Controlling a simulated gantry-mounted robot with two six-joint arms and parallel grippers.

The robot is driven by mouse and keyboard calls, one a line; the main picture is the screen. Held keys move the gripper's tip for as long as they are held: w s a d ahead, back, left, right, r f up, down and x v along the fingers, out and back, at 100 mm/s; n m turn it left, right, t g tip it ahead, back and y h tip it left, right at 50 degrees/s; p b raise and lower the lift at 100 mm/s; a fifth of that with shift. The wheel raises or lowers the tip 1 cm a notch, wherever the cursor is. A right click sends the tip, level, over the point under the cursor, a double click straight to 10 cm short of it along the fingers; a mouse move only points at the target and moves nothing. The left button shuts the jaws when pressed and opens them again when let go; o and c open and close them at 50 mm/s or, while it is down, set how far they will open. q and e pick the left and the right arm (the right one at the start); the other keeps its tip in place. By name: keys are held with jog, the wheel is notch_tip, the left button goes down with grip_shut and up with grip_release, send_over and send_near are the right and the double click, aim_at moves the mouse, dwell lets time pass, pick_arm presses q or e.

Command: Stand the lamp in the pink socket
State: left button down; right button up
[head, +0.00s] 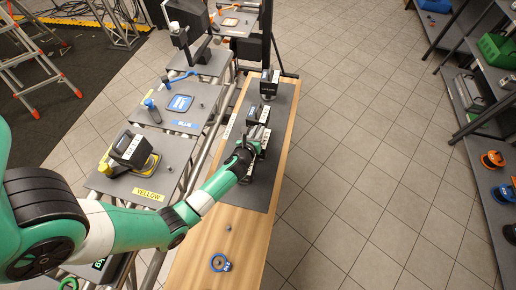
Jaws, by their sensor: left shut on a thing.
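My left arm reaches in from the left, and its gripper (254,147) is over the grey mat (279,126) on the wooden bench. It is shut on a dark and grey lamp (262,134), which the gripper partly covers. I cannot tell whether the lamp touches the mat. Two more dark box-shaped units, one nearer (256,114) and one farther back (268,82), stand on the mat behind it. I cannot make out a pink socket in this view. My right gripper is not in view.
Left of the bench, grey panels carry a yellow-labelled place (149,194) with a dark unit (131,149) and a blue-labelled place (184,123). A blue ring-shaped item (221,263) lies on the bench's near wood (205,245). Shelves (472,110) stand at right; tiled floor between is clear.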

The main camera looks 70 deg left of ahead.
pick_arm(q)
notch_tip(320, 180, up, 10)
jog(key=p, duration=0.5)
jog(key=shift+r, duration=0.1)
